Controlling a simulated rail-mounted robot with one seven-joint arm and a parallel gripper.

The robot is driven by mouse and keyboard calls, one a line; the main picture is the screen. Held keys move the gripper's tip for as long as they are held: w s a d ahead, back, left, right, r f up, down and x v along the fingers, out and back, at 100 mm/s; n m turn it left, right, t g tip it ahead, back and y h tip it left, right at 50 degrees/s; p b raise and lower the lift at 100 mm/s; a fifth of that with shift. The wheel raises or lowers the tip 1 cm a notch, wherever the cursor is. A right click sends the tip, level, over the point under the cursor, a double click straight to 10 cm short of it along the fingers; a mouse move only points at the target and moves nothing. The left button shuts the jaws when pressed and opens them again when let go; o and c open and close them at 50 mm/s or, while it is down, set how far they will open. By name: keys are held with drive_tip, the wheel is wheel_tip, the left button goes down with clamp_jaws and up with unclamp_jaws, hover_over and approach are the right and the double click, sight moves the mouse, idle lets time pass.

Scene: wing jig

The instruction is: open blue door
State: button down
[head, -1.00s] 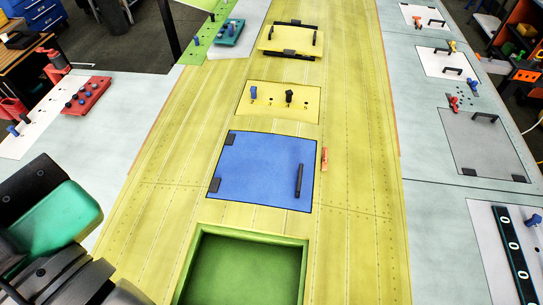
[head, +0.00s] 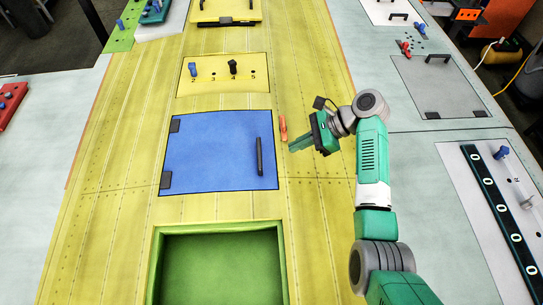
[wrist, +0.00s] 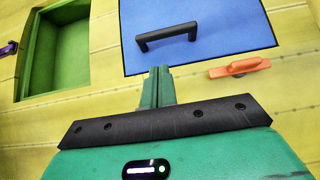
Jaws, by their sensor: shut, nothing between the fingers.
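The blue door (head: 215,150) lies closed in the yellow wing panel, with two black hinges on its left edge. Its black bar handle (head: 259,156) stands near the right edge. My gripper (head: 292,147) is just right of the door, over the yellow panel, its fingers pointing left toward the handle and apart from it. In the wrist view the shut, empty fingers (wrist: 157,84) point at the blue door (wrist: 225,25), with the handle (wrist: 167,36) beyond the tips. An orange latch (head: 283,128) sits beside the door's right edge; it also shows in the wrist view (wrist: 240,67).
A green-lined open recess (head: 218,265) lies in front of the door. A yellow panel with numbered holes and knobs (head: 222,75) lies behind it. A grey door (head: 438,85) and a numbered strip (head: 500,215) are on the right. The yellow surface left of the door is clear.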

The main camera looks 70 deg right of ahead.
sight(269, 164)
drive_tip(key=x, duration=1)
